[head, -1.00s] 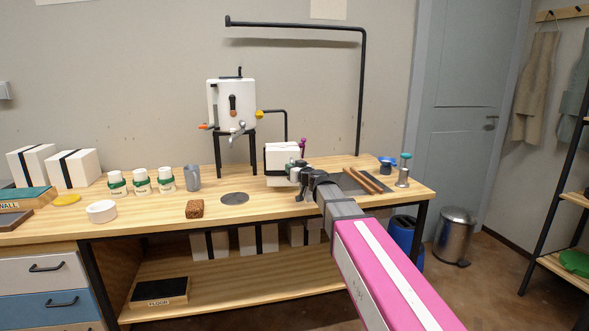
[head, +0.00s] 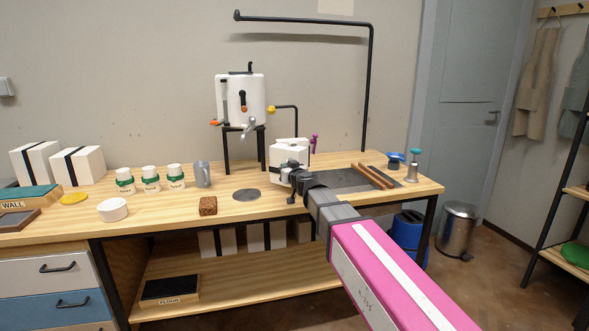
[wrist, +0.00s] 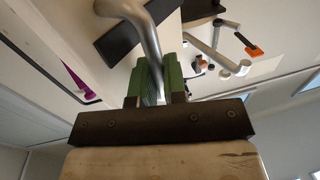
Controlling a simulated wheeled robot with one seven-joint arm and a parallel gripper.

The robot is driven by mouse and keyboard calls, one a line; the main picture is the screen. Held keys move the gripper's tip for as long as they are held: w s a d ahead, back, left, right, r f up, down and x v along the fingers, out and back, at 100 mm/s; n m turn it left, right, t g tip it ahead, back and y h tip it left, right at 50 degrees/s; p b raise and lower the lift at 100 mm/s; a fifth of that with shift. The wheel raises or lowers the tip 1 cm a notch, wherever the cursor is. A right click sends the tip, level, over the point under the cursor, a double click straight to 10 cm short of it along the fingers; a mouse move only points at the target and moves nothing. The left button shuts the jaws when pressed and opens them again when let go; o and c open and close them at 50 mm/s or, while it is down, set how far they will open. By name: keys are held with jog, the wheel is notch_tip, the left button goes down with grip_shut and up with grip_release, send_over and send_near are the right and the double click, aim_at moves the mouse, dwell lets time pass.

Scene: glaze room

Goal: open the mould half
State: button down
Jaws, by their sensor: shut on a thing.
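The white mould (head: 289,153) stands on the workbench, right of the round grey disc. Its front half looks turned at an angle, with another white part showing behind it. My gripper (head: 289,176) is at the front of the mould, coming from the lower right. In the wrist view, my gripper (wrist: 160,88) has its green pads closed around a curved grey metal handle (wrist: 148,38). White surfaces lie beyond the handle. My arm and gripper hide part of the mould's front, and how wide the gap is between the halves is hard to tell.
A white machine on a black stand (head: 241,100) is behind and left. Wooden rods (head: 376,176) lie on a dark mat at right. A brown block (head: 208,206), grey mug (head: 202,174) and several jars stand left.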

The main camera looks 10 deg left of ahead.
jog(key=s+a+m+t+h, duration=0.1)
jog(key=a+m+h, duration=0.3)
jog(key=a, duration=0.8)
jog(key=shift+t+h, duration=0.8)
jog(key=shift+h, duration=0.3)
jog(key=shift+a+m, duration=0.1)
jog(key=shift+m, duration=0.2)
jog(key=c, duration=1.5)
grip_release()
jog(key=shift+o, duration=0.2)
